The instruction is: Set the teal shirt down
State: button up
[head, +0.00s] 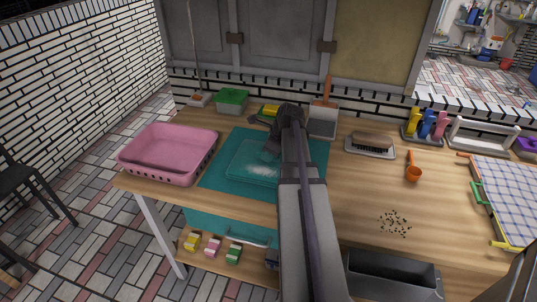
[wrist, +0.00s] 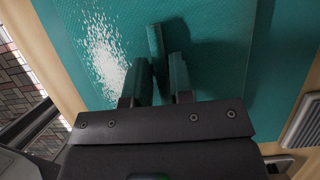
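A white speckled patch shows on the teal surface, also in the wrist view (wrist: 101,50). My gripper (head: 268,152) is low over the far right part of the flat teal item. In the wrist view its two fingers (wrist: 160,80) stand a little apart, with a narrow dark teal ridge (wrist: 156,48) between and beyond their tips. I cannot tell whether they pinch it. My arm hides part of the mat.
A pink basket (head: 168,153) stands left of the mat. A green-lidded box (head: 232,100) and a dustpan (head: 323,121) stand behind. A brush on a tray (head: 371,144), an orange scoop (head: 413,173), dark crumbs (head: 395,223) and a checked cloth rack (head: 507,195) are to the right.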

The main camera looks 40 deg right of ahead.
jog(key=shift+o, duration=1.4)
jog(key=shift+r, duration=0.1)
jog(key=p+v, duration=1.1)
jog(key=v, duration=0.1)
jog(key=s+a+n+g+h, duration=0.1)
jog(key=a+n+g, duration=0.1)
jog(key=a+n, duration=1.2)
jog(key=s+a+f+n+g+h, duration=0.1)
jog(key=a+n, duration=1.4)
jog(key=a, duration=0.6)
jog(key=shift+s+g+h, duration=0.3)
jog(key=shift+s+g, duration=0.1)
